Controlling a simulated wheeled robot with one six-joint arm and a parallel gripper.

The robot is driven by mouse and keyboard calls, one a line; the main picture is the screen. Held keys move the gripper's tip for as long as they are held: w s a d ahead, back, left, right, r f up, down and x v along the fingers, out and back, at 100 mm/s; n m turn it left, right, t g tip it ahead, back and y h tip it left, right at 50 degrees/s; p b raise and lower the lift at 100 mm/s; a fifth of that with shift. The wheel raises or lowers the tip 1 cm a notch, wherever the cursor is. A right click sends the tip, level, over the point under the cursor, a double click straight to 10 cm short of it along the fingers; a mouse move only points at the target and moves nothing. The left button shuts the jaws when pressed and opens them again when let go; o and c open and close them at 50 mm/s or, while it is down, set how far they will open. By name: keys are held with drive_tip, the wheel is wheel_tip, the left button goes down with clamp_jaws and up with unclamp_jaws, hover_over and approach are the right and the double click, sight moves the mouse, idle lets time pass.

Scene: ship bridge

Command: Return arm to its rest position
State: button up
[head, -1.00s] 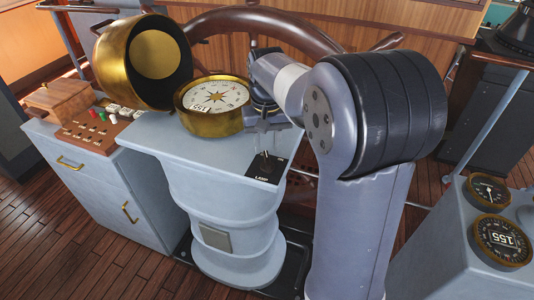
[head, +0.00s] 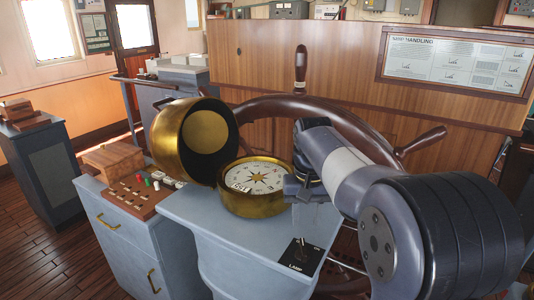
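My arm (head: 362,190) reaches from the lower right of the head view toward the binnacle stand. My gripper (head: 306,203) is beside the right rim of the brass compass (head: 256,203), above the black lamp switch plate (head: 302,262). A gap shows between the gripper and the switch lever (head: 299,243). The fingers are small and dark here, so I cannot tell whether they are open or shut. No held thing is visible.
The open brass hood (head: 170,143) stands left of the compass. The wooden steering wheel (head: 345,112) is close behind my arm. A board with coloured pegs (head: 133,198) and a wooden box (head: 112,157) lie on the cabinet (head: 120,233) at left.

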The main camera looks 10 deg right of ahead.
sight(303, 246)
wheel_tip(303, 246, down, 10)
drive_tip(key=shift+r+p, duration=0.25)
drive_tip(key=shift+p, duration=0.1)
drive_tip(key=shift+r, duration=0.1)
